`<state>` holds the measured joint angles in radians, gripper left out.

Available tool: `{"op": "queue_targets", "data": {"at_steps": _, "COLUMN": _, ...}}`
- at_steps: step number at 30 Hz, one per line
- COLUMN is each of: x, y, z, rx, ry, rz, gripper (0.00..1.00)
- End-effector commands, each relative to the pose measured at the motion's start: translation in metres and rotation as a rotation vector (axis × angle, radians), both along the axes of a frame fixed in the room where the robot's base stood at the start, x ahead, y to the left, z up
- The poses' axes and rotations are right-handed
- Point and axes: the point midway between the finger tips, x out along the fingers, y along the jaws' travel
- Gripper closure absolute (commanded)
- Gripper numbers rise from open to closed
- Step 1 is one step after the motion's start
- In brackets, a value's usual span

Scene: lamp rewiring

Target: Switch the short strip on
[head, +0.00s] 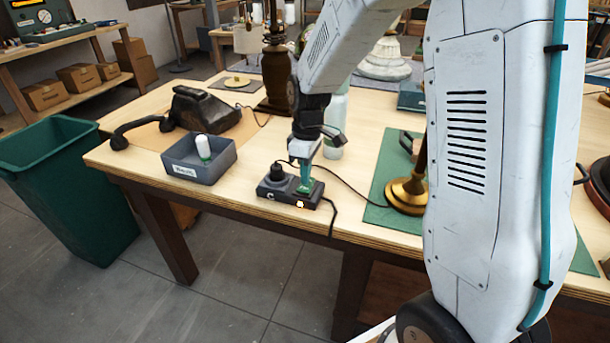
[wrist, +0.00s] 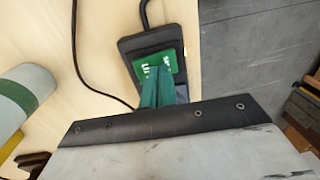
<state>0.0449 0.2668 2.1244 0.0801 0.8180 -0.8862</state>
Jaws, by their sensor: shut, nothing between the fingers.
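The short strip (head: 268,193) is a small dark power strip near the table's front edge. A black plug (head: 278,173) stands in its left end, and a small orange light (head: 300,204) glows on its front side toward the right. My gripper (head: 304,187) is shut and empty, with its teal fingers pointing down at the strip's right part. In the wrist view the strip (wrist: 128,47) lies under the shut fingers (wrist: 160,72), with a green patch with white lettering at their tips. I cannot tell whether the fingertips touch it. The switch itself is hidden.
A grey bin (head: 190,172) holding a white-and-green bulb or bottle stands left of the strip. A brass lamp base (head: 406,192) stands on a green mat (head: 378,212) to the right. A dark cord runs from the strip. A pale bottle (head: 335,135) stands behind my gripper.

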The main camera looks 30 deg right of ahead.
Motion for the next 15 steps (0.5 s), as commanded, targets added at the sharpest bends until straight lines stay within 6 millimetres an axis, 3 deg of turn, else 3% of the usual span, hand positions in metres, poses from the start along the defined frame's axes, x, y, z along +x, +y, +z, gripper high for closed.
{"op": "queue_targets", "data": {"at_steps": 8, "x": 0.000, "y": 0.000, "z": 0.002, "rx": 0.000, "ry": 0.000, "rz": 0.000, "gripper": 1.00}}
{"op": "queue_targets", "data": {"at_steps": 11, "x": 0.000, "y": 0.002, "z": 0.011, "rx": 0.000, "ry": -0.003, "rz": 0.001, "gripper": 1.00}}
{"op": "queue_targets", "data": {"at_steps": 15, "x": -0.001, "y": 0.005, "z": 0.038, "rx": -0.001, "ry": -0.005, "rz": 0.003, "gripper": 1.00}}
